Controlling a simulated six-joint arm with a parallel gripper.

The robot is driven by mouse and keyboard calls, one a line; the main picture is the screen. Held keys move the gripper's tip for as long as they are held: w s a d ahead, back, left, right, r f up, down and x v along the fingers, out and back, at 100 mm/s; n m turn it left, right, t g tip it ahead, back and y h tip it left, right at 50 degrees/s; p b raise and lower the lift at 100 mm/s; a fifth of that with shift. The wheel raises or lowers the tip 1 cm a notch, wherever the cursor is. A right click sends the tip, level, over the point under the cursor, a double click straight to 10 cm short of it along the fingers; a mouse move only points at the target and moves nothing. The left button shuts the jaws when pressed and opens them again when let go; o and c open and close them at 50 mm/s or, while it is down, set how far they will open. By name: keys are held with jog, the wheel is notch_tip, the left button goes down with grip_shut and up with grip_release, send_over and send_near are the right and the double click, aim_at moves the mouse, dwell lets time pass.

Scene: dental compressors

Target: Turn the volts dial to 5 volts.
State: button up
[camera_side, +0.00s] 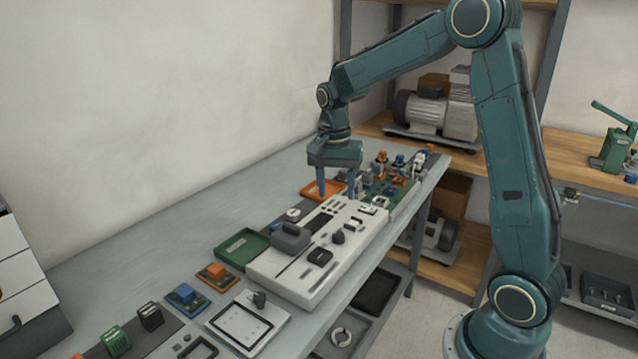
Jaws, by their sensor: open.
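A white panel (272,268) with slots, switches and dark knobs lies on the grey workbench. A small dark knob (338,237) stands on its right half. Another dark knob (259,299) stands on a smaller white unit (230,322) with a framed face, at the front. No lettering is legible, so I cannot tell which knob is the volts dial or where it points. My gripper (336,191) points down over the far end of the white panel. Its two blue fingers are apart with nothing seen between them, beyond the first knob.
A grey block-shaped handle (291,238) rises from the panel's left side. A green tray (241,246) and an orange tray (311,188) lie along its left. A green circuit board (398,192) with small parts lies at the far end. Bare bench (150,240) lies to the left.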

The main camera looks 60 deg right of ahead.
aim_at(338, 235)
jog(key=f, duration=1.1)
jog(key=shift+s+d+f, duration=0.1)
jog(key=shift+s+f, duration=0.2)
jog(key=shift+f, duration=0.05)
jog(key=c, duration=1)
